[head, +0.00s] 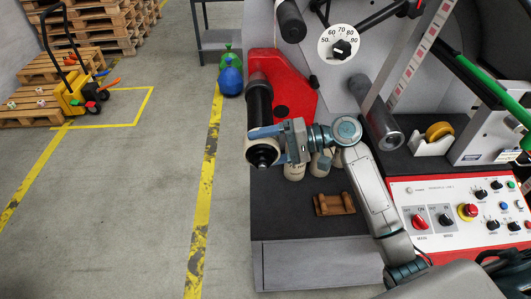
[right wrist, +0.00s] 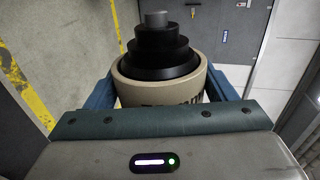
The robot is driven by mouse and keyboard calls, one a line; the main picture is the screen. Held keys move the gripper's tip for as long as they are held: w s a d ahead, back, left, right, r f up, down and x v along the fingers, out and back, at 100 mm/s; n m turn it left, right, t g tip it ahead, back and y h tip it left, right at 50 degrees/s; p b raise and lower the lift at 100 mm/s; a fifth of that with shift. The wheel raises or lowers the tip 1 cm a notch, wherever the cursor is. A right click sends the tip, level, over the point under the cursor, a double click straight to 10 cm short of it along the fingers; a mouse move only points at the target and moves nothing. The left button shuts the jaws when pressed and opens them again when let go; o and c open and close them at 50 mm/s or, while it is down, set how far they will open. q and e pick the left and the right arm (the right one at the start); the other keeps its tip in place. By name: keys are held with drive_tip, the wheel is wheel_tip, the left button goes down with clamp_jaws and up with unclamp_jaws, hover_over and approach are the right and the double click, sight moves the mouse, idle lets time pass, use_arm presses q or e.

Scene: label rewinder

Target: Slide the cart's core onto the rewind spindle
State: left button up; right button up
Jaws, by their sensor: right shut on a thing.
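The black rewind spindle (head: 259,104) sticks out from the red plate of the machine toward the camera, left of centre in the head view. A cream core (head: 252,133) is around the spindle near its front end. My right gripper (head: 268,143) is shut on this core from the right. In the right wrist view the core (right wrist: 158,90) sits between the two blue fingers, and the stepped black spindle end (right wrist: 158,50) stands out through it. How far the core is along the spindle is hard to tell. My left gripper is not in view.
Cream cores (head: 294,171) stand on the dark bench behind my gripper. A small wooden cradle (head: 334,204) lies in front of them. The control panel (head: 460,215) is at the right. Open floor with a yellow line (head: 207,165) lies left; a yellow pallet truck (head: 76,95) stands beyond.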

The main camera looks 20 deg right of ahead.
drive_tip(key=shift+w+d+b, duration=0.4)
drive_tip(key=shift+w+d, duration=0.05)
drive_tip(key=shift+w, duration=1.1)
drive_tip(key=shift+w+d+b, duration=0.4)
drive_tip(key=shift+w, duration=1.15)
drive_tip(key=shift+w+d+b, duration=0.4)
drive_tip(key=shift+w+d, duration=0.05)
drive_tip(key=shift+w, duration=1.1)
drive_tip(key=shift+w+d+b, duration=0.4)
drive_tip(key=shift+w+b, duration=0.15)
drive_tip(key=shift+w, duration=0.85)
drive_tip(key=shift+w+d+b, duration=0.45)
drive_tip(key=shift+w+b, duration=0.15)
drive_tip(key=shift+w, duration=0.8)
drive_tip(key=shift+w+d+b, duration=0.4)
drive_tip(key=shift+w+b, duration=0.15)
drive_tip(key=shift+w, duration=0.85)
drive_tip(key=o, duration=1)
drive_tip(key=v, duration=0.7)
drive_tip(key=shift+p, duration=0.45)
